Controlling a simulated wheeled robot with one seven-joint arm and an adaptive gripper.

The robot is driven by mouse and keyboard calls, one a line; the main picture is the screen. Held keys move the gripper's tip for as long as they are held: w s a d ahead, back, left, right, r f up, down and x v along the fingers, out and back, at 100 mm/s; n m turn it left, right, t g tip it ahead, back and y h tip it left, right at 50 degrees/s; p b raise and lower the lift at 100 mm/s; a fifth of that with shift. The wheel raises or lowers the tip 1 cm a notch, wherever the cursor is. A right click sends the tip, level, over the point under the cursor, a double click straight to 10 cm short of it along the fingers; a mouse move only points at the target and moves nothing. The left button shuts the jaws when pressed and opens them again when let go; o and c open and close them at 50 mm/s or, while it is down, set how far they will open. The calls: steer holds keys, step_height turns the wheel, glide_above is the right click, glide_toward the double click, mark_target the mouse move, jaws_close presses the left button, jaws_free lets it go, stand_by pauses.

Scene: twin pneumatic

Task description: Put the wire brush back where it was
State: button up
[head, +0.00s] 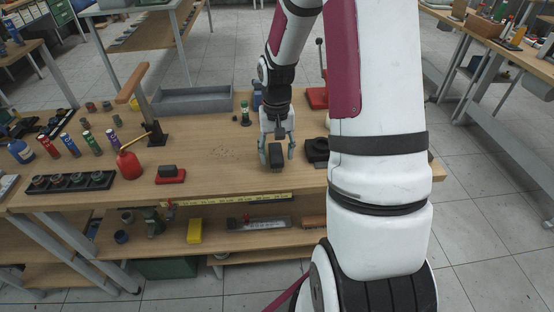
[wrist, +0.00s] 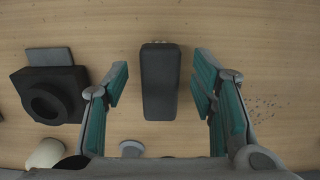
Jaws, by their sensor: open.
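A dark oblong block (head: 276,156), which looks like the wire brush though I see no bristles, is at the bench between my fingers. In the wrist view the block (wrist: 160,80) lies upright in the picture, with a gap to the finger on each side. My gripper (head: 277,152) is open around it, pointing down; its teal-padded fingers (wrist: 160,92) are apart. Whether the block rests flat on the wood is hard to tell. Its underside is hidden.
A black block with a round opening (wrist: 45,100) stands close on the left in the wrist view. Dark specks (head: 226,154) lie on the bench (head: 235,178). A grey tray (head: 195,101), a red-based black block (head: 170,174) and a red oil can (head: 130,165) stand farther off.

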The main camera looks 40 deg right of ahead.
mark_target(276, 156)
steer(key=s+a+r+n+t, duration=0.1)
steer(key=a+r, duration=0.2)
steer(key=r, duration=0.5)
steer(key=s+a+r+n, duration=0.1)
steer(key=a+r, duration=0.1)
steer(key=r, duration=0.5)
steer(key=s+a+r+n+t, duration=0.1)
steer(key=s+a+r, duration=0.3)
steer(key=s, duration=0.5)
steer(key=s+a+r+n+t, duration=0.2)
steer(key=s+a+r, duration=0.3)
steer(key=s+a, duration=0.4)
steer(key=shift+s+a+n, duration=0.25)
steer(key=shift+s+n, duration=0.05)
steer(key=shift+n, duration=0.6)
step_height(276, 156, up, 2)
steer(key=shift+r+t+p, duration=0.1)
steer(key=shift+t+p, duration=0.2)
steer(key=shift+p, duration=0.7)
